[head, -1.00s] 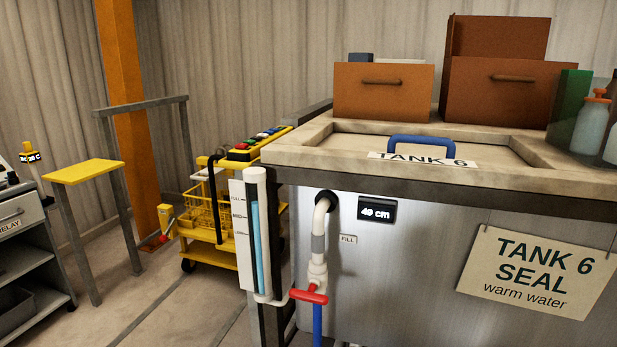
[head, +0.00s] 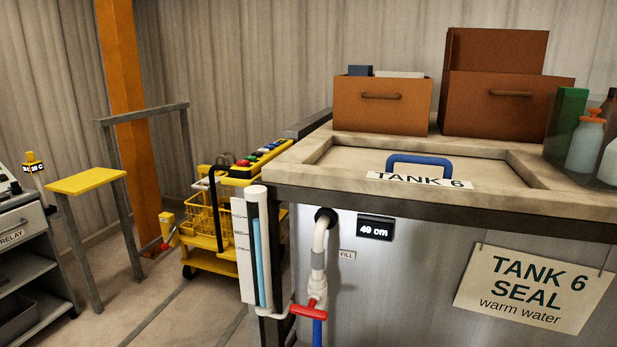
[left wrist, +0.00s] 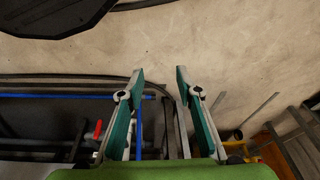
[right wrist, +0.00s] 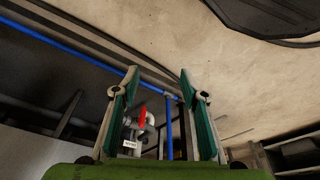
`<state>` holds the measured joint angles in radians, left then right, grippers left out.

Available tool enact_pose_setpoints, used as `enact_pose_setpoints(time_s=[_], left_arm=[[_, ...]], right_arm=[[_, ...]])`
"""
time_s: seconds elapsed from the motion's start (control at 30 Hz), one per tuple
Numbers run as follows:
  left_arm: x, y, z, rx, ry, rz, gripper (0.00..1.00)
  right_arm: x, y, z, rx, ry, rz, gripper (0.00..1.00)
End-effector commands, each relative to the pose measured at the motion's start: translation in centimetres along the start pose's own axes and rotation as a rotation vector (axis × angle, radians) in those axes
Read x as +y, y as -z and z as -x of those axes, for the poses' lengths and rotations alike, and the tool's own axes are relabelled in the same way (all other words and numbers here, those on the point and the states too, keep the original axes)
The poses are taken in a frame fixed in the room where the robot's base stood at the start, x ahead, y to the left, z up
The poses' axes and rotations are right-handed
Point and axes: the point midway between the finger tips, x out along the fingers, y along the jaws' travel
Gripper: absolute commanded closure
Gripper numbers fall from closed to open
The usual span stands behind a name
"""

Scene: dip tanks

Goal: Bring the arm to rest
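My left gripper (left wrist: 159,74) shows in the left wrist view, with its two fingers apart and nothing between them. My right gripper (right wrist: 157,78) shows in the right wrist view, also with its fingers apart and empty. Neither gripper nor arm shows in the head view. Beyond the right fingers hang a blue hose (right wrist: 170,125) and a red valve handle (right wrist: 143,116), apart from the fingertips. Beyond the left fingers are bare floor (left wrist: 220,40) and a blue pipe (left wrist: 60,96).
Tank 6 (head: 410,260) with its lidded top fills the right, brown boxes (head: 382,112) and bottles (head: 584,145) on it. A red valve (head: 308,311) sticks out at its front. A yellow cart (head: 205,225) and a yellow-topped stand (head: 86,182) are left. Floor between them is clear.

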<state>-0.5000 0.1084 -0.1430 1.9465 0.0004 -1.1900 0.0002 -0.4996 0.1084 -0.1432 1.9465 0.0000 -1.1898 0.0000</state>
Motion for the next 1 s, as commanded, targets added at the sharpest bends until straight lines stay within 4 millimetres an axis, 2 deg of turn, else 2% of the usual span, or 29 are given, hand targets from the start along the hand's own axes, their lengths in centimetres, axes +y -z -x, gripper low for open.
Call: enact_pose_setpoints(time_s=[0.27,0.43,0.7,0.8,1.0], left_arm=[[0.4,-5.5,-6.2,-0.059,-0.007,-0.01,0.68],[0.6,-10.4,-8.7,-0.091,-0.011,-0.018,0.68],[0.7,-19.0,-9.8,-0.136,-0.014,-0.029,0.68],[0.7,-21.3,-9.6,-0.147,-0.015,-0.032,0.68],[0.6,-23.4,-9.5,-0.154,-0.016,-0.036,0.68]], right_arm=[[-0.4,-5.5,-6.2,-0.059,0.007,0.01,0.6],[-0.6,-10.5,-8.7,-0.092,0.011,0.017,0.6],[-0.7,-19.1,-9.8,-0.137,0.015,0.029,0.6],[-0.7,-21.3,-9.6,-0.147,0.015,0.032,0.6],[-0.6,-23.4,-9.5,-0.155,0.016,0.035,0.6]])
